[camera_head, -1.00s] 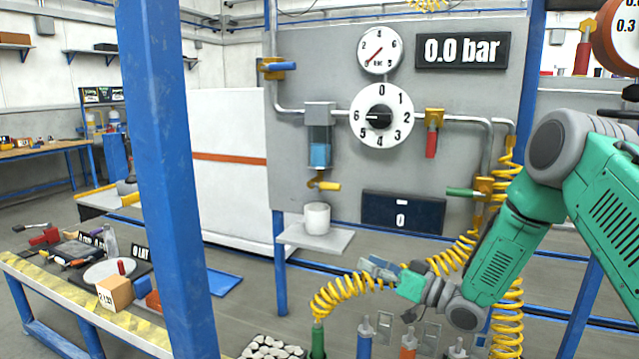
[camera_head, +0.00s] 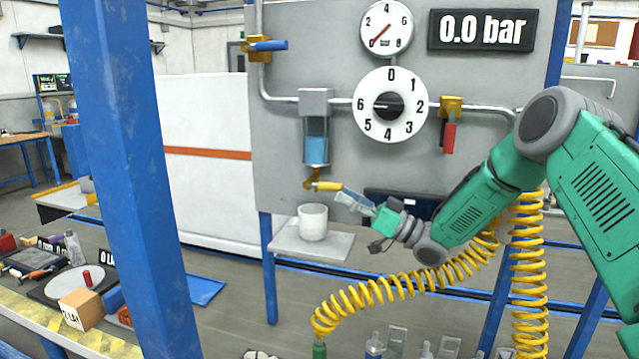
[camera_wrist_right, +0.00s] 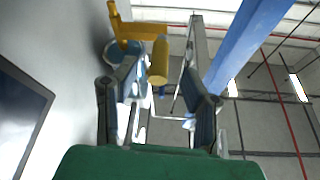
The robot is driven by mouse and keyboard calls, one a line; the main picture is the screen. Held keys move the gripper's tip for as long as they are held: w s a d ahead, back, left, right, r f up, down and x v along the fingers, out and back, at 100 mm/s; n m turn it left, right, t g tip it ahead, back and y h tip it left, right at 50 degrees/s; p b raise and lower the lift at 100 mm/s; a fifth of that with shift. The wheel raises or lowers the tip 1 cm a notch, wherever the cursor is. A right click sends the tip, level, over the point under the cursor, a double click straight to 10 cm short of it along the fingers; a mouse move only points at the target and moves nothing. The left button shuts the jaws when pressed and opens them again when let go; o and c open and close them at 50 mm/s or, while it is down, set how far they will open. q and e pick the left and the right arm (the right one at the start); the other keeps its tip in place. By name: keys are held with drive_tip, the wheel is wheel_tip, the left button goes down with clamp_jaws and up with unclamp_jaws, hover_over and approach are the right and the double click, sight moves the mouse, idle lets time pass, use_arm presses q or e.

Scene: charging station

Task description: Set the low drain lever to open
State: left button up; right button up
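The low drain lever (camera_head: 327,186) is a yellow handle on a brass-coloured drain valve under the blue filter bowl (camera_head: 317,150). It points right, roughly level. My right gripper (camera_head: 346,197) is at the lever's right end, coming in from the right. In the right wrist view the yellow lever handle (camera_wrist_right: 159,60) shows between the two spread fingers of my right gripper (camera_wrist_right: 162,85). The fingers are open; I cannot tell whether one touches the handle. My left gripper is not in view.
A white cup (camera_head: 313,222) stands on a small grey shelf (camera_head: 338,246) below the drain. A blue-handled valve (camera_head: 268,45) is upper left and a red-handled valve (camera_head: 449,134) is right of the dial (camera_head: 390,105). A blue post (camera_head: 130,170) stands at the left. Yellow coiled hoses hang below my arm.

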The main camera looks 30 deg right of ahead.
sight(321, 183)
drive_tip(key=x, duration=0.6)
drive_tip(key=shift+w+a+r, duration=0.1)
drive_tip(key=shift+w, duration=0.25)
clamp_jaws()
